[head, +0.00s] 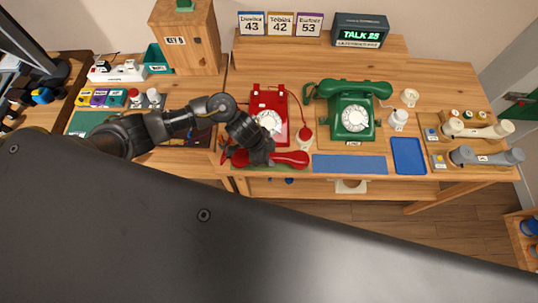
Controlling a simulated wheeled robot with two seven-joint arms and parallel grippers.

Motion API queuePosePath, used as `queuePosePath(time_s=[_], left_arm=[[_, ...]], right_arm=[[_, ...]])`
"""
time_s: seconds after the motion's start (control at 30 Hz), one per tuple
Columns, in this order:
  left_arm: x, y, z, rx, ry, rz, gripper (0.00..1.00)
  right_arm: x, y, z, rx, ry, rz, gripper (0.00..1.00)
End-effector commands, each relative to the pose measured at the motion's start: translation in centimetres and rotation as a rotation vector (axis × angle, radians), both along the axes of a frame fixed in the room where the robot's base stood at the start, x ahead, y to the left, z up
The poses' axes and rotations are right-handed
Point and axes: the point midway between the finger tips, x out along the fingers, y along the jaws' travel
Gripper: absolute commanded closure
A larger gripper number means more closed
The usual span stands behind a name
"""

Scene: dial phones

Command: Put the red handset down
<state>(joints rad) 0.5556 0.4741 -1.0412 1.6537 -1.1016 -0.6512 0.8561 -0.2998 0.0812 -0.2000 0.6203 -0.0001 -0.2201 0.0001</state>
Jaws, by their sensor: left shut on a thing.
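The red phone (269,103) stands on the wooden desk in the middle of the head view, with a pale dial and an empty cradle on top. The red handset (290,159) lies crosswise in the picture just in front of the phone, near the desk's front edge. My left gripper (262,158) is shut on the handset around its middle and hides part of it. I cannot tell whether the handset touches the desk or hangs just above it. My right gripper is not in view.
A green phone (352,118) with its handset on top stands to the right. A blue mat (349,165) and a blue tray (408,155) lie along the front edge. Pale and grey handsets lie far right. A wooden key cabinet (187,40) stands at the back left.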

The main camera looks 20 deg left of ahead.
Motion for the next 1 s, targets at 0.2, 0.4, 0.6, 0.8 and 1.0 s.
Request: queuePosePath(time_s=[0.2, 0.4, 0.6, 0.8, 1.0], left_arm=[[0.0, 0.0, 0.0, -0.001, -0.002, -0.001, 1.0], [0.0, 0.0, -0.3, 0.0, -0.001, -0.001, 0.66], [0.0, 0.0, -0.3, 0.0, 0.0, -0.001, 0.49], [0.0, 0.0, -0.2, 0.0, -0.001, -0.001, 0.49], [-0.1, 0.6, 1.7, -0.002, -0.004, -0.002, 0.49]], right_arm=[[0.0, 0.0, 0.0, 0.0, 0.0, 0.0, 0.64], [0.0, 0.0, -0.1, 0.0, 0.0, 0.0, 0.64], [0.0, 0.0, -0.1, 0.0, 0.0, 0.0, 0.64], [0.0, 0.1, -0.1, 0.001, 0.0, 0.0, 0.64], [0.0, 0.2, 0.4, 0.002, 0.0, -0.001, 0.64]])
